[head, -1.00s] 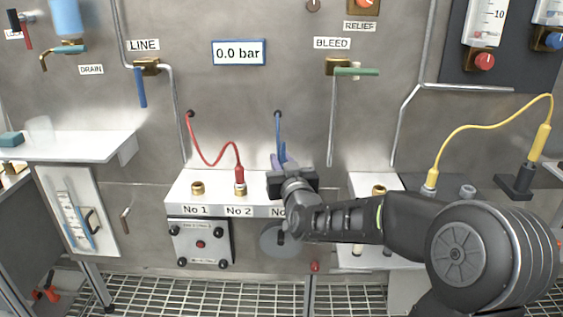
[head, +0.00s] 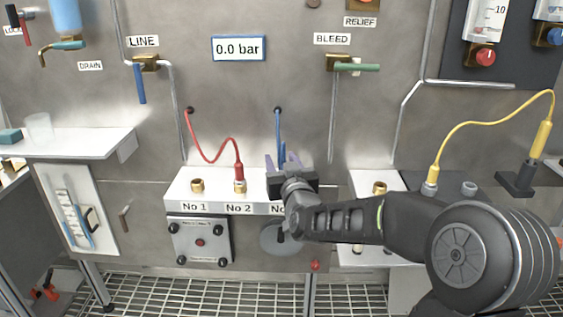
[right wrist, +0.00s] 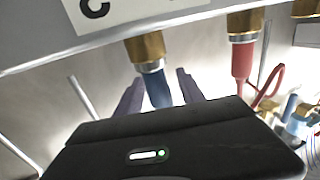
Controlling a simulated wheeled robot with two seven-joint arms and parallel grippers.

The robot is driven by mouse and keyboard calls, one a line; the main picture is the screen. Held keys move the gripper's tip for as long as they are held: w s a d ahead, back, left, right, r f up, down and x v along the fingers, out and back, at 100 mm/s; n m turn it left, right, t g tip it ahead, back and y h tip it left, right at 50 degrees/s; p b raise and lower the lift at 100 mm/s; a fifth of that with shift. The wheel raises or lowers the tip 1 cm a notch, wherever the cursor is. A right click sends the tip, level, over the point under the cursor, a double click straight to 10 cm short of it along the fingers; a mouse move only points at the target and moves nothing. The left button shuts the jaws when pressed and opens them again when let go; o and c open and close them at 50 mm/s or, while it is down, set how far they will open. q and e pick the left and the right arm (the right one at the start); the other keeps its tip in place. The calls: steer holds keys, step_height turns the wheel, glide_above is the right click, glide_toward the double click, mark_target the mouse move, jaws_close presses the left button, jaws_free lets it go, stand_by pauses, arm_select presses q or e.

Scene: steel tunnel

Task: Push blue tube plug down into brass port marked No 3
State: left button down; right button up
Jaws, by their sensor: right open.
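The blue tube plug (right wrist: 157,88) stands in line with the brass port No 3 (right wrist: 146,48), its end meeting the pale ring at the port's mouth. I cannot tell exactly how deep it sits. My right gripper (right wrist: 160,92) is open, with one finger on each side of the plug and a gap to each. In the head view my right gripper (head: 285,160) hides the plug and port, and only the blue tube (head: 279,130) shows above it. The No 3 label is mostly covered there. My left gripper is out of view.
A red plug (head: 239,172) stands in port No 2, close on the left. Port No 1 (head: 197,186) is empty. The steel wall is close behind, with a pipe under the green-handled bleed valve (head: 356,67) to the right. A yellow lead (head: 478,121) arches farther right.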

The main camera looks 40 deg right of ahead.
steer(key=shift+s, duration=0.1)
steer(key=v, duration=0.7)
steer(key=shift+s+a, duration=0.15)
steer(key=shift+s, duration=0.15)
stand_by(0.6)
